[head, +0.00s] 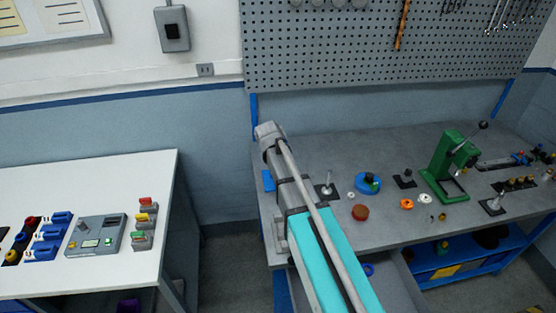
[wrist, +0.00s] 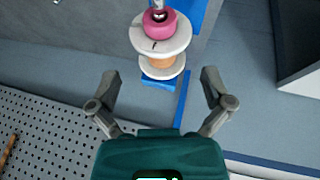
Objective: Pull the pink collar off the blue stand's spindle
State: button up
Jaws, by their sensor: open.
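The pink collar (wrist: 160,22) sits at the top of the wrist view, around a metal spindle tip and on the upper white flange (wrist: 163,45) of a spool. The spool's orange core (wrist: 161,62) shows between its two white flanges. The blue stand (wrist: 162,82) shows below and beside the spool. My gripper (wrist: 161,76) is open and empty, its fingers wide apart, and the collar lies beyond the fingertips in the picture. In the head view a small blue piece (head: 268,181), probably the stand, shows beside my arm, which hides the collar and my gripper.
The grey workbench (head: 330,150) carries a green press (head: 448,165), a blue pulley piece (head: 368,183), an amber disc (head: 360,212) and an orange ring (head: 407,204) to the right of my arm. A pegboard (head: 370,45) hangs behind. A white table (head: 80,180) with devices stands left.

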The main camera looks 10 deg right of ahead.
jog(key=shift+b+x, duration=5.2)
jog(key=shift+x, duration=0.9)
jog(key=c, duration=1.1)
jog(key=shift+s, duration=0.1)
jog(key=shift+s, duration=1.8)
jog(key=shift+s, duration=1.65)
